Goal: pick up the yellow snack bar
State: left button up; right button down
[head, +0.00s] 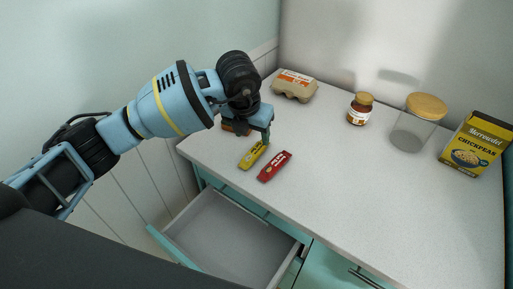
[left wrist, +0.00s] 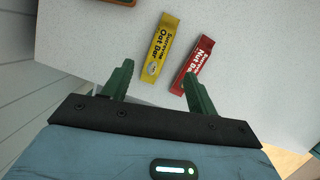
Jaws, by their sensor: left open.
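The yellow snack bar (head: 253,155) lies on the countertop near its left front edge. In the left wrist view the yellow snack bar (left wrist: 161,48) lies ahead of and between the fingertips, labelled Oat Bar. My left gripper (head: 257,139) is over the counter by the bar's far end in the head view. In the left wrist view its green fingers (left wrist: 157,80) are spread and empty. A red snack bar (head: 274,166) lies just right of the yellow one; it also shows in the left wrist view (left wrist: 193,65), close to the right finger. My right gripper is not in view.
An egg carton (head: 295,86), a jar (head: 359,109), a glass canister with wooden lid (head: 413,125) and a chickpea box (head: 476,145) stand farther back and right. An open, empty drawer (head: 226,240) juts out below the counter's front edge. The counter's middle (head: 355,185) is clear.

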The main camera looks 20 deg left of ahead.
aim_at(254, 152)
pick_arm(q)
jog(key=shift+f, duration=0.35)
jog(key=shift+x, duration=0.9)
jog(key=shift+f, duration=0.45)
jog(key=x, duration=0.3)
jog(key=shift+a+f, duration=0.15)
jog(key=shift+f, duration=0.1)
jog(key=shift+w+f, duration=0.15)
jog(key=shift+f, duration=0.4)
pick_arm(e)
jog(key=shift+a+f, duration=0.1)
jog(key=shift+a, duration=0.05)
pick_arm(q)
jog(key=shift+c, duration=0.2)
jog(key=c, duration=1.1)
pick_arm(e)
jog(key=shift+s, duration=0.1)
